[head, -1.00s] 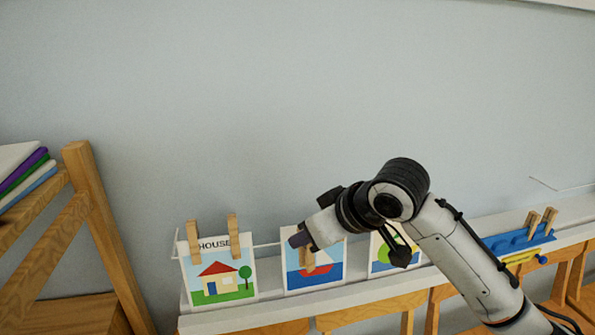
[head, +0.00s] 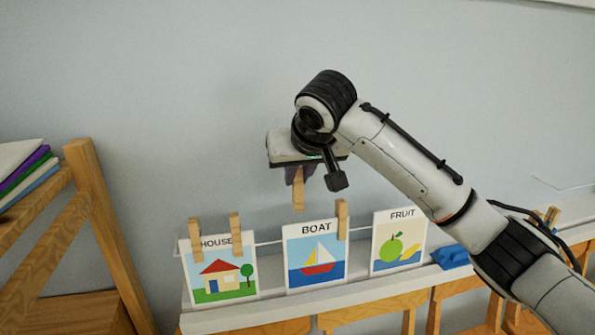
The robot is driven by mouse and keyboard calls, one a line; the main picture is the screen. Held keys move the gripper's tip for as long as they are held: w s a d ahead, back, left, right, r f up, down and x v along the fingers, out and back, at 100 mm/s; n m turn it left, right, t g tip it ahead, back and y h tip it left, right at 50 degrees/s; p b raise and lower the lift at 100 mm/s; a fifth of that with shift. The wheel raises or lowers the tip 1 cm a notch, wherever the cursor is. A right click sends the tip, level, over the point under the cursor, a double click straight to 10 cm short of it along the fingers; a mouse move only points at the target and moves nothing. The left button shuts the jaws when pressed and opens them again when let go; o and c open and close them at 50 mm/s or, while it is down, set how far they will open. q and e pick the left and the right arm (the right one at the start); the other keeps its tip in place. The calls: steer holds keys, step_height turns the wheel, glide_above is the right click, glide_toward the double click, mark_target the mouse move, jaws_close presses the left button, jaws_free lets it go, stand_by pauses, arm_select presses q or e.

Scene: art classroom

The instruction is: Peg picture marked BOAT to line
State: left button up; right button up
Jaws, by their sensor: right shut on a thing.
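The picture marked BOAT (head: 317,271) shows a sailboat and stands upright at the line (head: 268,243), between the HOUSE and FRUIT pictures. One wooden peg (head: 342,222) sits on its top right corner. My right gripper (head: 298,172) is above the BOAT picture's top left part, shut on a second wooden peg (head: 298,194). This peg points down, and its lower end appears a little above the picture's top edge, apart from it. My left gripper is out of view.
The HOUSE picture (head: 220,285) at left has two pegs. The FRUIT picture (head: 397,255) at right shows no peg. A blue peg holder (head: 451,256) is partly behind my right arm. A wooden rack (head: 105,225) with books stands at far left.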

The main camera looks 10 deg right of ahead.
mark_target(299, 208)
steer(key=shift+w+f, duration=0.1)
steer(key=shift+f, duration=0.45)
steer(key=shift+w+f+b, duration=0.2)
steer(key=shift+f+b, duration=0.85)
steer(key=shift+b, duration=0.2)
steer(key=shift+s+f+b, duration=0.15)
steer(key=shift+f+b, duration=0.9)
steer(key=shift+b, duration=0.2)
steer(key=shift+s+f, duration=0.15)
steer(key=shift+f, duration=0.65)
steer(key=shift+s+f, duration=0.1)
steer(key=shift+f, duration=0.7)
steer(key=o, duration=0.9)
steer(key=shift+o, duration=1.2)
